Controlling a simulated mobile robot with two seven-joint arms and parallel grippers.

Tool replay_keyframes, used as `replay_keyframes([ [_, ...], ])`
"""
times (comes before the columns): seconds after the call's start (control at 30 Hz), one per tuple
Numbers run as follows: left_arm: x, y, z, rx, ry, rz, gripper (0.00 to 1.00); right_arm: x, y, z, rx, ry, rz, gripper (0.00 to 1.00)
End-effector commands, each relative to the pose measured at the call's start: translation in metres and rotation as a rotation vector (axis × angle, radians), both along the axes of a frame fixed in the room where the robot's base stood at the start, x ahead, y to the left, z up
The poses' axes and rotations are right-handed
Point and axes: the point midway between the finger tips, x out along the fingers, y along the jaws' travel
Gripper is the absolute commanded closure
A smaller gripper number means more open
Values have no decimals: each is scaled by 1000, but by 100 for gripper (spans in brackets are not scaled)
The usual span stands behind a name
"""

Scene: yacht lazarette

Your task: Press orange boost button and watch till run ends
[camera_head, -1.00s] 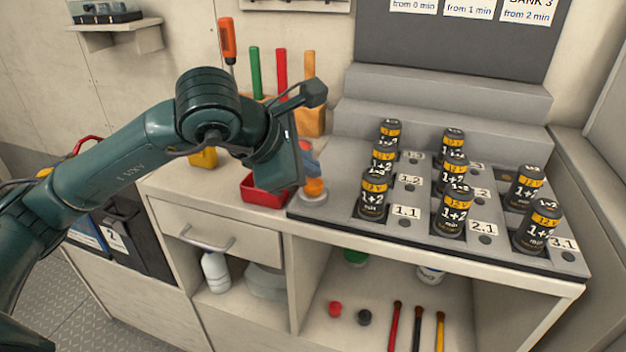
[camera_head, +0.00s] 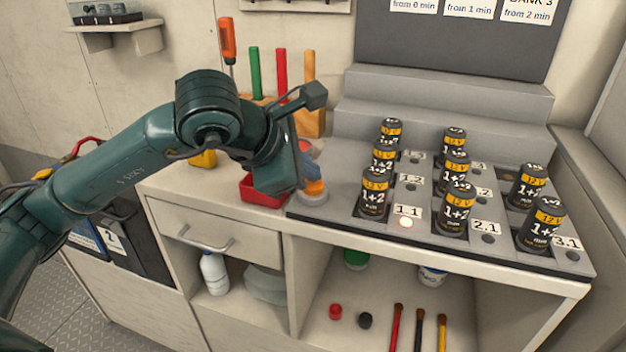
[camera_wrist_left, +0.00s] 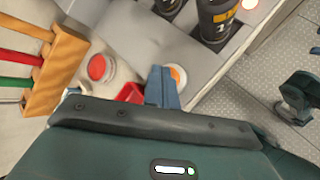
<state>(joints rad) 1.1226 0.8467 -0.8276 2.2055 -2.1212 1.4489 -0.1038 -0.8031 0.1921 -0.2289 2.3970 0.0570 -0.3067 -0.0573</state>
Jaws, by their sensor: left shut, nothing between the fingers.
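The orange button (camera_head: 314,188) sits on a round grey base at the left end of the battery panel (camera_head: 410,240). My left gripper (camera_head: 309,177) is shut and empty, its blue fingers down at the button. In the left wrist view the fingers (camera_wrist_left: 163,85) overlap the orange button (camera_wrist_left: 178,76), partly hiding it; I cannot tell whether they press it. Several black-and-yellow batteries (camera_head: 374,190) stand upright in the panel. The lamp (camera_head: 406,223) below label 1.1 glows; the other visible lamps look dark.
A red tray (camera_head: 258,191) lies left of the button. A red round button (camera_wrist_left: 98,67) is close by in the left wrist view. A wooden block (camera_head: 311,122) with coloured-handled tools stands behind. The open shelf (camera_head: 380,290) below holds small items.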

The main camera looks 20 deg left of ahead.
Motion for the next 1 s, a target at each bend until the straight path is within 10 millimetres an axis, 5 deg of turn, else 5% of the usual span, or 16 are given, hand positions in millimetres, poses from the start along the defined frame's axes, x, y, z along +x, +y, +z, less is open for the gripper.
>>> replay_keyframes([
  [1.0, 0, 0, 18, 0, 1, -1, 100, 0, 0, 8, 0, 0, 0, 64],
])
